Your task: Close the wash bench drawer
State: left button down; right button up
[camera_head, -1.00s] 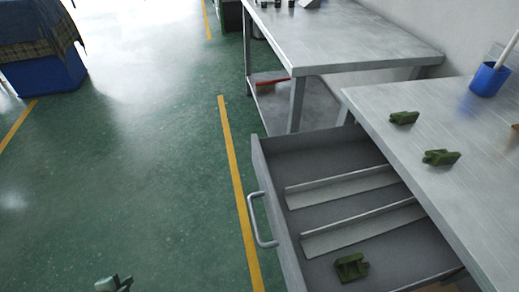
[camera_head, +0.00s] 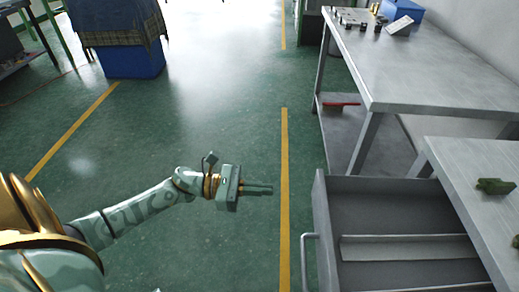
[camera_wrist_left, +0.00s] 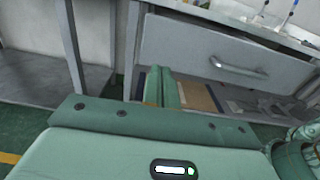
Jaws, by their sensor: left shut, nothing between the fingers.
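The grey wash bench drawer (camera_head: 322,225) stands open at the lower right of the head view, with dividers inside. Its bar handle (camera_head: 308,258) is on the front panel, facing left. My left gripper (camera_head: 271,189) is shut and empty, held over the floor to the left of the drawer front, apart from it. In the left wrist view the gripper's fingers (camera_wrist_left: 162,88) are together in front of the drawer front (camera_wrist_left: 185,45), whose handle (camera_wrist_left: 236,69) shows to their right. The drawer's near end is cut off in the head view. My right gripper is not in view.
The bench top (camera_head: 460,175) overhangs the drawer and carries a green part (camera_head: 494,187). Another metal table (camera_head: 425,65) stands behind, with a red-handled brush (camera_head: 341,104) on its lower shelf. The green floor (camera_head: 215,110) left of the yellow line is mostly clear.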

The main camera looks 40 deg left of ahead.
aim_at(315, 192)
pick_arm(q)
jog(key=x, duration=0.9)
jog(key=shift+w+d+b, duration=0.25)
jog(key=shift+d+b, duration=0.05)
jog(key=shift+b, duration=0.05)
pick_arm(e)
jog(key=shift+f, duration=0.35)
pick_arm(q)
jog(key=shift+w+d, duration=0.1)
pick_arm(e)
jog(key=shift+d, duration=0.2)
